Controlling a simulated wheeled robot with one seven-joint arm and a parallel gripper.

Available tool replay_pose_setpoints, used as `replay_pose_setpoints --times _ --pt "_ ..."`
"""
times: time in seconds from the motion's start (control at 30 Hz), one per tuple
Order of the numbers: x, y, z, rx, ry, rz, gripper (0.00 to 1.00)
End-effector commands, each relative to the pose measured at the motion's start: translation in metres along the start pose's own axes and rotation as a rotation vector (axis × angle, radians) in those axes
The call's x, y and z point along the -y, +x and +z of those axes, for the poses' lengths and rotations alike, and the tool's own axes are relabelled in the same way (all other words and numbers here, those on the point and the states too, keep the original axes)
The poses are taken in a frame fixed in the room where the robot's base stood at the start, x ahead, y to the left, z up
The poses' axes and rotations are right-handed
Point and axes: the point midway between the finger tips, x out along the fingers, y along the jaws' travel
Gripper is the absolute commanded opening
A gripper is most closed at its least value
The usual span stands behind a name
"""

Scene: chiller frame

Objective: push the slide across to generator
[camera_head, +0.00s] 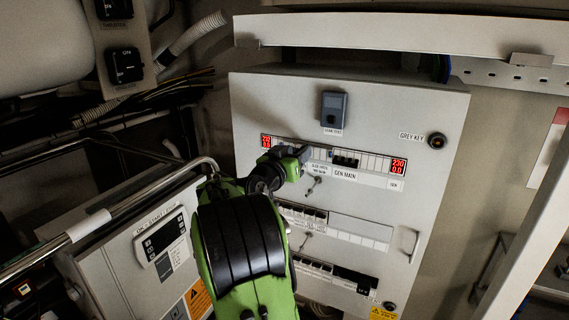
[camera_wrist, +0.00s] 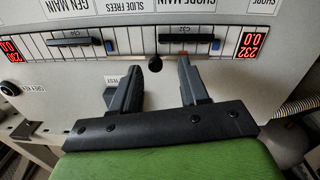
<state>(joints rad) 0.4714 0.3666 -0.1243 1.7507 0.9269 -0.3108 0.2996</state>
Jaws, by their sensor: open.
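My gripper (camera_wrist: 157,66) is open close to the front of the white panel (camera_head: 250,110). In the wrist view, which is turned upside down, a round black knob (camera_wrist: 155,64) shows between the two fingertips. I cannot tell whether a finger touches it or whether it belongs to the slide. Dark breaker bar Q1 (camera_wrist: 75,41) is by the GEN MAIN label (camera_wrist: 68,8), left in the wrist view. Bar Q2 (camera_wrist: 185,38) is by the SHORE MAIN label, to the right. The GEN MAIN label (camera_head: 345,174) is right of my gripper in the head view. My gripper hides part of the breaker row.
Red displays (camera_head: 398,166) flank the breaker row. A small metal lever (camera_head: 313,183) and more breaker rows sit below. A grey key switch (camera_head: 436,141) is at right. A metal rail (camera_head: 110,214) and a control box (camera_head: 160,243) stand left of my arm.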

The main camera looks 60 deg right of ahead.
Motion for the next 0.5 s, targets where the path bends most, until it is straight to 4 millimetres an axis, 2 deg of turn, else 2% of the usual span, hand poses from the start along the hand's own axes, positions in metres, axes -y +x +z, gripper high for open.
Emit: replay_pose_setpoints --times 0.3,0.5 --pt "0.002 -0.09 0.003 -0.002 0.0 -0.009 0.44" --pt "0.002 -0.133 0.001 -0.002 0.001 -0.006 0.44"
